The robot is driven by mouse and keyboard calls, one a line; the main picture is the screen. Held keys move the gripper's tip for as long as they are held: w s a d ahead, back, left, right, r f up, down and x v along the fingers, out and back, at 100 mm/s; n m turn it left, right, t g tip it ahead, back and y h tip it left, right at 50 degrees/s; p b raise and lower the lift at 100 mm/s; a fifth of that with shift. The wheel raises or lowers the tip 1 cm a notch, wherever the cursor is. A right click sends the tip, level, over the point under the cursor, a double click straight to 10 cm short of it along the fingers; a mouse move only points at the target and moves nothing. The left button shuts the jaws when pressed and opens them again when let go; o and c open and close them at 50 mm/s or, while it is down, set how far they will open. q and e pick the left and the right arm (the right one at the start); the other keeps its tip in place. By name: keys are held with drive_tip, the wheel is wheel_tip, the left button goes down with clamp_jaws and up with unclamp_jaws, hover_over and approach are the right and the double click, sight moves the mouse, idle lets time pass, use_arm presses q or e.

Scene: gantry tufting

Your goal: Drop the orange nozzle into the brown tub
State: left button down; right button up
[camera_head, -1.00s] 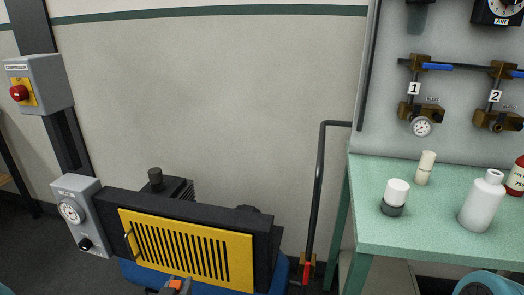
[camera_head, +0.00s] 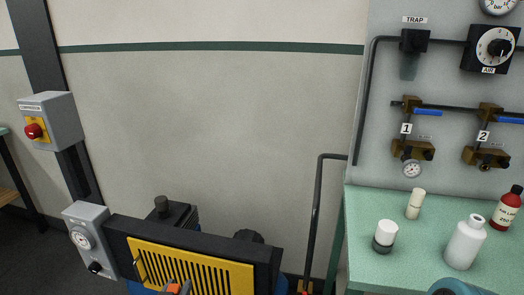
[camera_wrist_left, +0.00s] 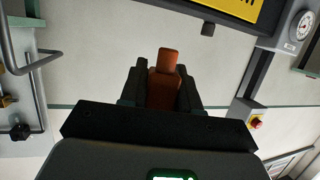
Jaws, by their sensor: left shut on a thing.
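My left gripper (camera_wrist_left: 160,92) is shut on the orange nozzle (camera_wrist_left: 165,62), which sticks out between the two dark fingers in the left wrist view. In the head view only the tip of the left gripper (camera_head: 179,287) and a bit of the orange nozzle (camera_head: 172,288) show at the bottom edge, in front of the yellow slotted guard. The brown tub is not seen in either view.
A compressor with a yellow guard (camera_head: 200,268) stands at the bottom left, below a switch box (camera_head: 52,120). On the right, a green bench (camera_head: 365,205) carries a white jar (camera_head: 386,232), a white bottle (camera_head: 465,243) and a red bottle (camera_head: 506,209). A valve panel stands behind it.

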sight(174, 285)
use_arm(q)
drive_tip(key=r+p, duration=0.1)
drive_tip(key=r, duration=0.1)
drive_tip(key=s+r+p, duration=0.1)
drive_tip(key=r, duration=0.1)
drive_tip(key=shift+s+r, duration=0.1)
use_arm(e)
wheel_tip(174, 285, up, 4)
drive_tip(key=shift+f, duration=0.2)
